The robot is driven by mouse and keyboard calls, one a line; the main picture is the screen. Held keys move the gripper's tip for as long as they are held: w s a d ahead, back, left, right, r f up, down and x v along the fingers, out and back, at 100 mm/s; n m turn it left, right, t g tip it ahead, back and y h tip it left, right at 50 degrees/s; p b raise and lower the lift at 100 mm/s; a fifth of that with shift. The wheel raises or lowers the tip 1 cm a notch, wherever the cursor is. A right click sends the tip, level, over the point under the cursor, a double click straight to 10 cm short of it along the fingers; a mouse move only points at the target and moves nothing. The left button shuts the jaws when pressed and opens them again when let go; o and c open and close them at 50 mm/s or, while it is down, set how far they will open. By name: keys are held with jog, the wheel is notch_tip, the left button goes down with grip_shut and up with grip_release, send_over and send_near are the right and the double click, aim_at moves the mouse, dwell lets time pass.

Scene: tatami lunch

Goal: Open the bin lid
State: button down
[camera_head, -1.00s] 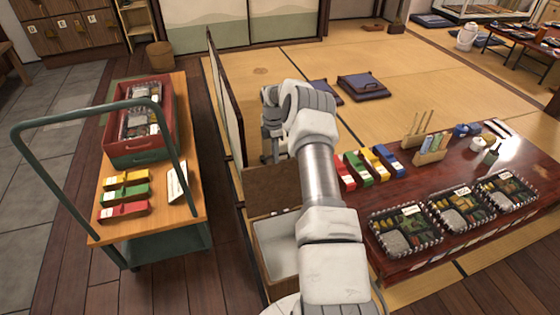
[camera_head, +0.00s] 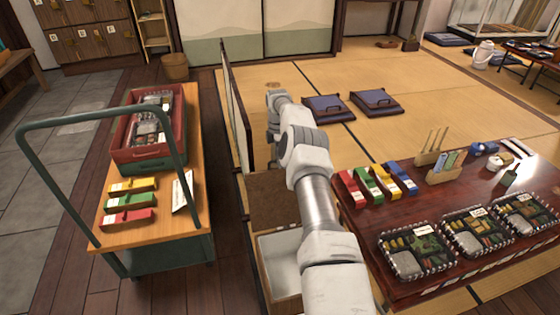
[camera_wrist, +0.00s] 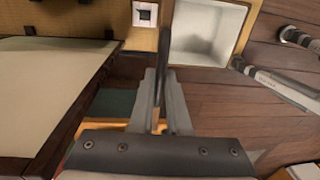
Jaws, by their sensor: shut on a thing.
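The bin (camera_head: 281,262) is a box with a white inside, standing on the floor between the trolley and the low table. Its top is uncovered in the head view. Its brown lid (camera_head: 272,205) stands raised at the bin's far side, partly hidden by my arm. In the wrist view the bin's white inside (camera_wrist: 208,32) shows at the top. My gripper (camera_wrist: 161,78) is shut on a thin dark panel seen edge-on, which looks like the lid. In the head view my arm reaches past the bin, and the fingertips cannot be made out.
A trolley (camera_head: 152,234) with a green handle stands left, carrying a red crate (camera_head: 118,150) and coloured boxes. A low dark table (camera_head: 440,205) with bento trays stands close on the right. A thin folding screen (camera_head: 236,110) stands upright behind the bin. Bare floorboards separate trolley and bin.

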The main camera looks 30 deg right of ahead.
jog(key=shift+s+f, duration=0.1)
jog(key=shift+f, duration=0.1)
jog(key=c, duration=0.9)
grip_release()
jog(key=shift+r, duration=0.1)
jog(key=shift+w+d+r+p, duration=0.15)
jog(key=shift+r+p, duration=0.55)
jog(key=shift+r, duration=1.2)
jog(key=shift+w+a+r+p, duration=0.2)
jog(key=shift+r+p, duration=0.45)
jog(key=shift+r, duration=1.2)
